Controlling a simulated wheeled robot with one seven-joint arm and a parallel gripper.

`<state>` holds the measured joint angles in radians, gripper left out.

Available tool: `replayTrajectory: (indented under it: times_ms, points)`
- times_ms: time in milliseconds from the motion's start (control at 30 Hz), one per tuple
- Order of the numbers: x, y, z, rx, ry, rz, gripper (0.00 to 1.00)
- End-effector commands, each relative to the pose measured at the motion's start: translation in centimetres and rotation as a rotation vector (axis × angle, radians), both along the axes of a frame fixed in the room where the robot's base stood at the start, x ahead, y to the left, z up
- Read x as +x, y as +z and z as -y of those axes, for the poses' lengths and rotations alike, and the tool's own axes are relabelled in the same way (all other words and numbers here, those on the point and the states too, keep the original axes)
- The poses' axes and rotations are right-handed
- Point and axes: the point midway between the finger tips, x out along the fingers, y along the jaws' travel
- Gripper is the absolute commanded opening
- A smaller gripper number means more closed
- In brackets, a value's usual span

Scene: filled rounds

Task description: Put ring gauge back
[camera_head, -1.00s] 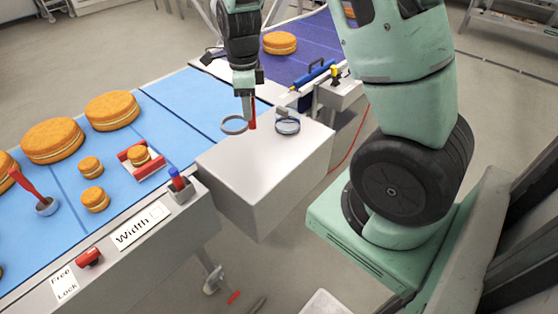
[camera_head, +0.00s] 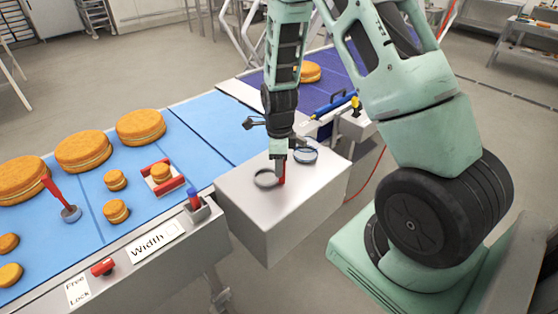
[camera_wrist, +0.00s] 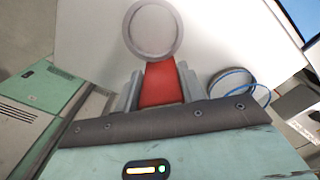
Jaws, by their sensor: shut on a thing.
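The ring gauge (camera_head: 266,179) is a grey ring with a red handle. My gripper (camera_head: 281,166) is shut on the red handle, over the light grey box top (camera_head: 241,195). In the wrist view the ring (camera_wrist: 153,29) extends beyond my fingers, and the red handle (camera_wrist: 160,84) lies between them. The ring is at or just above the box top; I cannot tell whether it touches. A second, dark round holder with a blue rim (camera_head: 305,156) sits on the box to the right of my gripper; it also shows in the wrist view (camera_wrist: 234,82).
A blue belt (camera_head: 226,118) with several orange cakes (camera_head: 84,151) lies left of the box. A red-handled tool (camera_head: 56,193) stands on it. A red fixture (camera_head: 161,176) holds a small cake. A blue-handled bar (camera_head: 335,105) is behind the box. The box's front top is clear.

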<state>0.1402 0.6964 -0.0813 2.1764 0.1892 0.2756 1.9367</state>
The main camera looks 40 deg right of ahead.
Motion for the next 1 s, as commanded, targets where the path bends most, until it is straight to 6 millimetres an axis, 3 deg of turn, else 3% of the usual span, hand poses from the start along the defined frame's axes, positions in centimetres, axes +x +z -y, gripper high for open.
replayTrajectory:
  times_ms: [333, 367, 400, 433, 833, 1000]
  points:
    - [0.0, -0.4, 0.0, 0.000, -0.001, 0.000, 0.16]
    - [0.0, -0.3, 0.0, 0.001, -0.001, 0.001, 0.45]
    - [0.0, -0.3, 0.0, 0.001, -0.001, 0.001, 0.56]
    - [0.0, -0.3, 0.0, 0.001, -0.001, 0.001, 0.62]
    - [0.1, 0.4, 0.0, -0.001, 0.001, 0.002, 0.62]
    - [0.1, 2.7, -0.1, 0.000, 0.000, 0.006, 0.62]
